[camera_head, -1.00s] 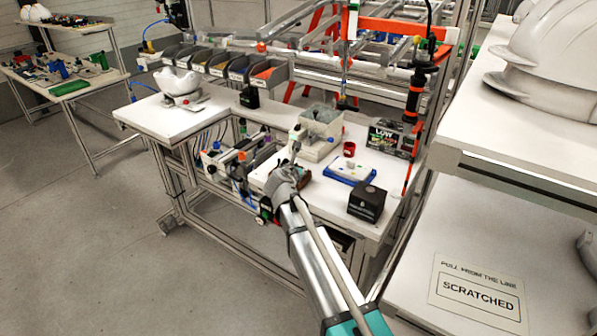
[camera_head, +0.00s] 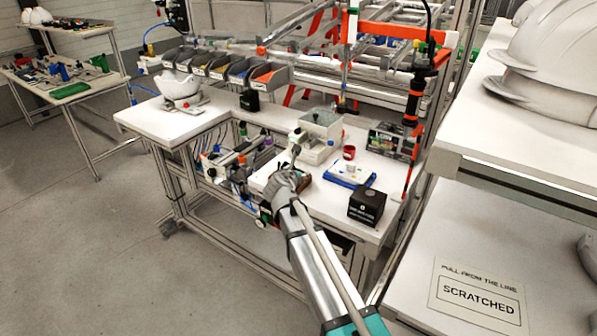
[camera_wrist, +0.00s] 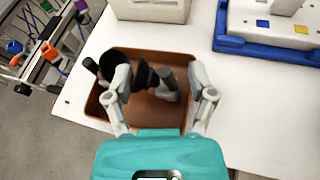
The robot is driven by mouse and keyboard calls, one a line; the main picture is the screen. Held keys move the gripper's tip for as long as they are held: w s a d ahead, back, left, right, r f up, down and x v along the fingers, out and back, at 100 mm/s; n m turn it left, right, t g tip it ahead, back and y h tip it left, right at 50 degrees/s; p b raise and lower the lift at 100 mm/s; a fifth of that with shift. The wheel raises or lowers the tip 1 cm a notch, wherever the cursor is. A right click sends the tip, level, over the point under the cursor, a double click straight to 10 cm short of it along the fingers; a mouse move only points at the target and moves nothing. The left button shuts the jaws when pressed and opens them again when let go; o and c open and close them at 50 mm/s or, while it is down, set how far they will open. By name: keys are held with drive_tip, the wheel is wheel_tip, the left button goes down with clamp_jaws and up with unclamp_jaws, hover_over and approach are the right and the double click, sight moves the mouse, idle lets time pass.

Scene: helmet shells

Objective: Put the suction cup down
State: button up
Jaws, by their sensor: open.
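The suction cup (camera_wrist: 143,76), dark with a ribbed part, is at the brown tray (camera_wrist: 182,57) in the wrist view. It appears to lie in the tray, though its contact with the tray floor is hard to judge. A grey cylindrical piece (camera_wrist: 168,84) is beside it. My gripper (camera_wrist: 162,80) is open, with its grey fingers on either side of these parts and over the tray. Contact between fingers and cup is unclear. In the head view my gripper (camera_head: 290,170) is at the front of the workbench, and the arm hides most of the tray.
A white box-like fixture (camera_head: 318,140) stands behind the gripper. A blue tray (camera_head: 348,175) and a black box (camera_head: 367,205) are to the right on the workbench (camera_head: 318,205). A red cup (camera_head: 349,152) stands near the blue tray. White bench surface beside the brown tray is clear.

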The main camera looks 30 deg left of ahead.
drive_tip(key=p+v, duration=0.4)
drive_tip(key=v, duration=0.7)
drive_tip(key=shift+s+r, duration=0.15)
drive_tip(key=shift+s, duration=0.15)
idle(0.5)
